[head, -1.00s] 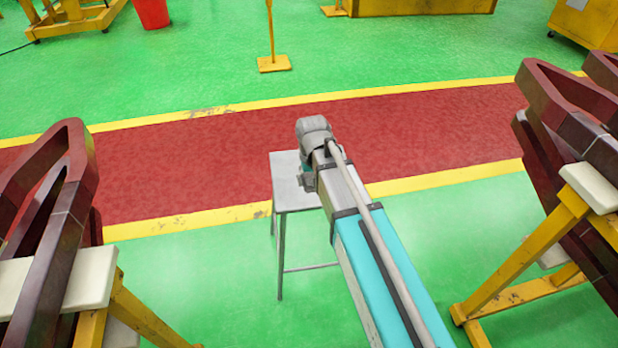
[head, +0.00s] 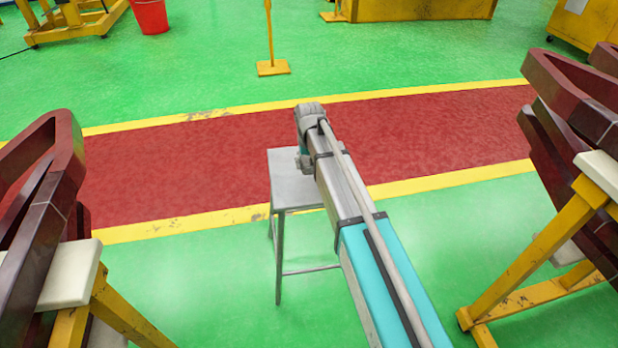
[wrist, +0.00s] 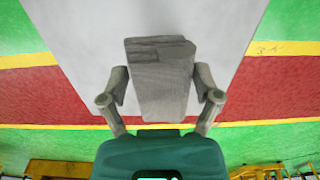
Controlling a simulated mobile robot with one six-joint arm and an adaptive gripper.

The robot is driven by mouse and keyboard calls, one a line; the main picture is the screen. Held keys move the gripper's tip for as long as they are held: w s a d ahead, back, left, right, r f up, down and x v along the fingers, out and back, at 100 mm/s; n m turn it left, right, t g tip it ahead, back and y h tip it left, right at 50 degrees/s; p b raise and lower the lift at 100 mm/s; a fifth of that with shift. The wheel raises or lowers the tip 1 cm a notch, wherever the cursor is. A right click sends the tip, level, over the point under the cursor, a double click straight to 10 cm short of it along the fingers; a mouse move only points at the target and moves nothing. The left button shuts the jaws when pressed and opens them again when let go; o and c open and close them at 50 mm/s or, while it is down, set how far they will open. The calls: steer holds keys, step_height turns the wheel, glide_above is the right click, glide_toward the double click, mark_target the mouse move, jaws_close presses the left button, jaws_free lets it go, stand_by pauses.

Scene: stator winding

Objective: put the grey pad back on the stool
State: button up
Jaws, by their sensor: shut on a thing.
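The stool (head: 287,184) has a pale grey square top on thin metal legs, partly covered by my arm in the head view. In the wrist view the stool top (wrist: 80,40) lies behind the pad. The pad is over the stool top; I cannot tell whether it touches it.
Dark red coils on yellow stands flank the stool, at the left (head: 45,190) and right (head: 575,110). A red walkway (head: 180,165) with yellow edges runs behind. A yellow post (head: 271,40) and a red bucket (head: 150,15) stand farther back. Green floor around the stool is clear.

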mark_target(308, 177)
steer(key=shift+w+a+f+b, duration=0.1)
steer(key=shift+w+f+b, duration=0.65)
steer(key=shift+w+f, duration=0.3)
steer(key=shift+f, duration=0.1)
steer(key=shift+w+f+b, duration=0.25)
steer(key=shift+f+b, duration=0.2)
steer(key=shift+b, duration=0.05)
steer(key=shift+f+b, duration=1.5)
steer(key=shift+f, duration=0.1)
steer(key=o, duration=0.8)
step_height(308, 177, up, 12)
steer(key=p, duration=1.2)
